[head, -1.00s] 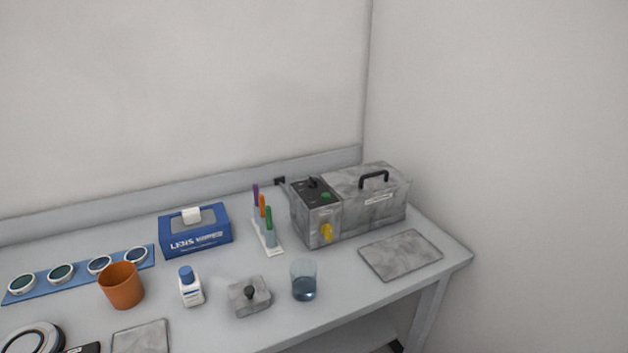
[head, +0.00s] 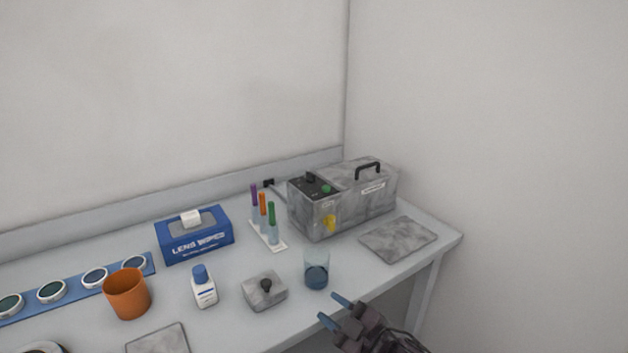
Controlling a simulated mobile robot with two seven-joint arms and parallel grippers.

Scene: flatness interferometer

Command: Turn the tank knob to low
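The tank (head: 345,205) is a grey mottled box with a black handle on its lid, at the back right of the bench. Its dark control panel (head: 313,186) is on the left part of its top, with a black knob (head: 311,176) and a green button (head: 327,188). I cannot read the knob's setting. A yellow part (head: 330,223) is on the tank's front. My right gripper (head: 332,308) is at the bottom, in front of the bench edge, its two blue-tipped fingers apart and nothing between them. It is well short of the tank. My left gripper is out of view.
A glass beaker with bluish liquid (head: 316,274) stands between my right gripper and the tank. A rack of capped tubes (head: 268,234) is left of the tank. A grey block with a black knob (head: 264,290) and a white bottle (head: 204,288) stand left. A flat grey plate (head: 398,240) lies right.

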